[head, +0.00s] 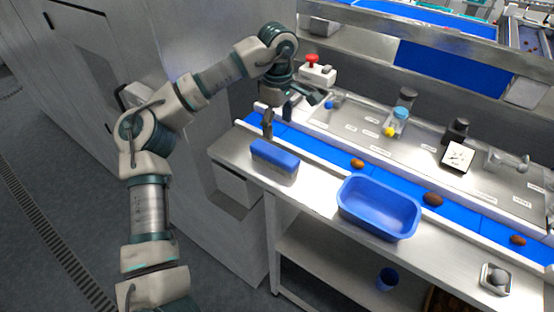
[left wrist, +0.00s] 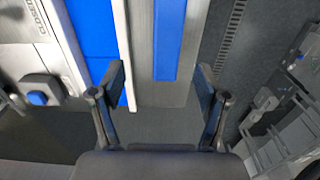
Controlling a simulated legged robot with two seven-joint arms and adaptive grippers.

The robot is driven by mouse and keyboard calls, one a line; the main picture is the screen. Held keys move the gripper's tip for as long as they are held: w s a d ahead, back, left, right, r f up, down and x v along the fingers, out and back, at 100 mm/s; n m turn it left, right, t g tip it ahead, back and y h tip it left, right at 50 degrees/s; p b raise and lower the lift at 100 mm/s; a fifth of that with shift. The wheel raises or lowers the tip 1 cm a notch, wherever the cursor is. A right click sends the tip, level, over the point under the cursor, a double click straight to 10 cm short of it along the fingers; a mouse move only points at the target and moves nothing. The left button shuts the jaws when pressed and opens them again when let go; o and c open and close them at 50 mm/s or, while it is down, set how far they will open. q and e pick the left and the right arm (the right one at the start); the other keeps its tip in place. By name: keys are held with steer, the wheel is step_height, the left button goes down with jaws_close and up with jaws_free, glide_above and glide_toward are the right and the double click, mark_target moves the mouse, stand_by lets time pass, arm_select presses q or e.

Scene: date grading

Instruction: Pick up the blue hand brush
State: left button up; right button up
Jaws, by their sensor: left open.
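The blue hand brush (head: 275,155), a block with a blue top and grey lower part, lies on the steel ledge in front of the conveyor. In the left wrist view, its long blue top (left wrist: 168,40) shows at the upper middle, beyond the fingertips and roughly between their lines. My left gripper (head: 289,112) is open and empty, above and behind the brush in the head view, apart from it. Both of its fingers also show in the left wrist view (left wrist: 160,95). My right gripper is in neither view.
A blue tub (head: 378,208) stands on the ledge to the right of the brush. The blue conveyor belt (head: 325,146) carries several brown dates. A red-topped button box (head: 317,72) is behind my gripper.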

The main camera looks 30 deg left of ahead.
mark_target(274, 151)
arm_select(q)
steer(key=f, duration=0.7)
steer(key=shift+a, duration=0.3)
steer(key=f, duration=0.2)
steer(key=s+f, duration=0.1)
steer(key=f, duration=0.1)
steer(key=shift+d+p, duration=0.1)
steer(key=shift+p, duration=0.25)
steer(key=shift+f, duration=0.5)
steer(key=c, duration=1.3)
steer(key=shift+r, duration=0.1)
steer(key=shift+c, duration=0.2)
step_height(274, 151, up, 10)
